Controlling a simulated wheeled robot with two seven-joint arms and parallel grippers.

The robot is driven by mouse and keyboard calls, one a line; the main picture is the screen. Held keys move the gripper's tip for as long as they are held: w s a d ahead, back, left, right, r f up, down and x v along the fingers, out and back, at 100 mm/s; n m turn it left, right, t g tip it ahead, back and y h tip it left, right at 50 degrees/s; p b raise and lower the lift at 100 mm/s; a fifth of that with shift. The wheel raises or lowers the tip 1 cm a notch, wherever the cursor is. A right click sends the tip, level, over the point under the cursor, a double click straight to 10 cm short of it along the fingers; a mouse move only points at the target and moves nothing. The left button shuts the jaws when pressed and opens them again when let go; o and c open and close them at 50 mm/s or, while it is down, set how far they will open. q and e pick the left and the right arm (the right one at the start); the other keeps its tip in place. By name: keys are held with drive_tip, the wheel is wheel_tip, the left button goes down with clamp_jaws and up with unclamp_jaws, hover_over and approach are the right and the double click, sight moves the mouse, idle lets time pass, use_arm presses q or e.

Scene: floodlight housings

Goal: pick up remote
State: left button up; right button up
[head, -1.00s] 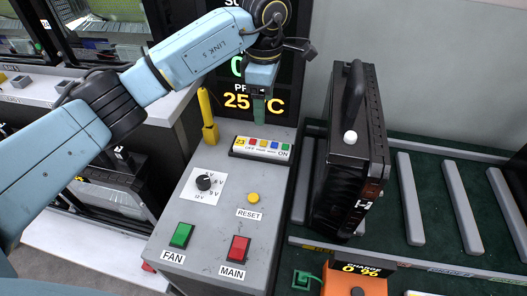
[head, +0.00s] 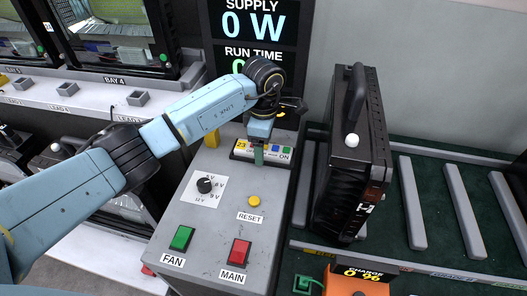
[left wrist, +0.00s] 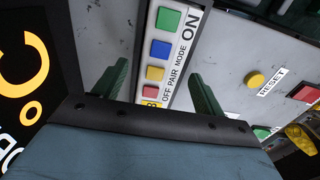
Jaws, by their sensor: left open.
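The remote (head: 283,153) is a flat white bar with a row of coloured buttons and a yellow 23 label. It lies at the back of the grey control console. In the left wrist view the remote (left wrist: 165,60) runs between my two green fingers, with OFF, PAIR, MODE and ON printed beside the buttons. My left gripper (head: 259,156) is open, its fingers down over the remote's middle, one on each side; it also shows in the left wrist view (left wrist: 160,82). I cannot tell whether the fingers touch the remote.
The console (head: 215,235) carries a dial (head: 204,186), a yellow RESET button (head: 254,201), a green FAN button (head: 181,238) and a red MAIN button (head: 239,251). A tall black housing (head: 350,165) stands close on the right. A display (head: 250,25) rises behind.

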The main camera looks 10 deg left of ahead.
use_arm(q)
drive_tip(key=c, duration=1.1)
